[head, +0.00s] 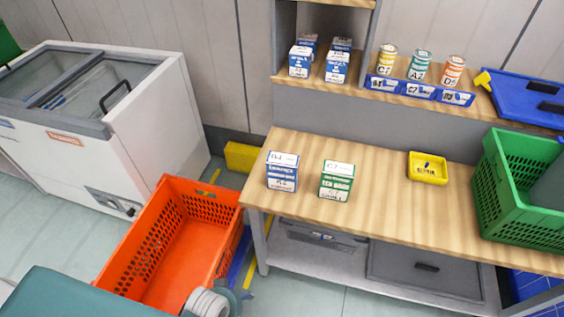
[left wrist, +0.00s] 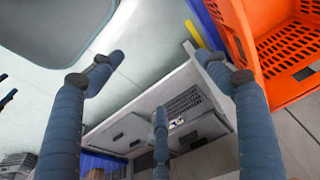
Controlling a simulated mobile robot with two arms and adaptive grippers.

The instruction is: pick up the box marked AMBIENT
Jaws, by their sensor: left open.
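Two cartons stand upright on the wooden table in the head view. One is blue and white (head: 282,172); to its right is a green and white one (head: 336,180). Their print is too small to read surely, so I cannot tell which is marked AMBIENT. My left gripper (left wrist: 162,82) shows in the left wrist view with its blue-grey fingers spread and nothing between them. It is low, near the orange tote (left wrist: 291,48) and the table's underside, away from the cartons. My right gripper is not in view.
The orange tote (head: 116,272) stands left of the table (head: 385,200). A yellow tray (head: 428,168) and a green crate (head: 490,190) are on the table's right. Blue-white cartons (head: 336,68) and several cans (head: 420,66) sit on shelves behind. A white freezer (head: 150,125) stands left.

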